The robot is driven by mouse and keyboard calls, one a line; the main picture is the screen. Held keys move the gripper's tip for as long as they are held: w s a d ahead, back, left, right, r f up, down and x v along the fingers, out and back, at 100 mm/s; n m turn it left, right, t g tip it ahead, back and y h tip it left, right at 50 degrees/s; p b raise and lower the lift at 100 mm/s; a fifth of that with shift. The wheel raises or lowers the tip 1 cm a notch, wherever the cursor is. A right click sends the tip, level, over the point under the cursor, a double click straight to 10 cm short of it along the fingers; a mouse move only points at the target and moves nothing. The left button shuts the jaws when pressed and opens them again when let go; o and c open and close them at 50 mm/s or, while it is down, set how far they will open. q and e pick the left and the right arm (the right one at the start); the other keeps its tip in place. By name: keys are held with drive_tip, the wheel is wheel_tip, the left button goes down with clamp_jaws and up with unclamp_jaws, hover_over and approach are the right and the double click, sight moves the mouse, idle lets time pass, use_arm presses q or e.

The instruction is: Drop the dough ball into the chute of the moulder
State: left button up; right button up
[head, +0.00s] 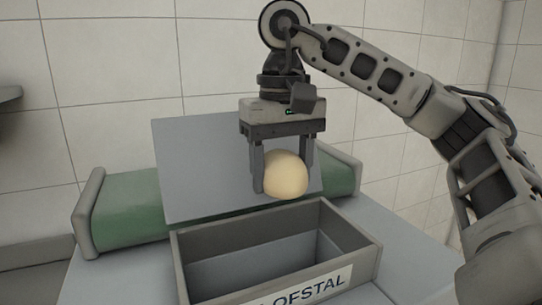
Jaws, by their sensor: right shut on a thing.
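The dough ball (287,175) is pale cream and round. My right gripper (281,172) is shut on it, with its fingers pointing down on either side. Behind the chute stand a slanted grey plate (200,170) and a green belt (130,210). The ball appears just above and behind the chute's far rim, in front of the plate; its exact height is hard to tell. My left gripper is not in view.
Grey end frames (90,215) flank the belt. A flat grey surface (110,280) lies around the chute. A white tiled wall (100,60) closes the back. A dark shelf edge (8,96) shows at the far left.

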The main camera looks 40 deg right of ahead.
sight(282, 197)
drive_tip(key=shift+f, duration=2.35)
drive_tip(key=o, duration=1.1)
drive_tip(key=shift+o, duration=0.2)
wheel_tip(282, 197, up, 16)
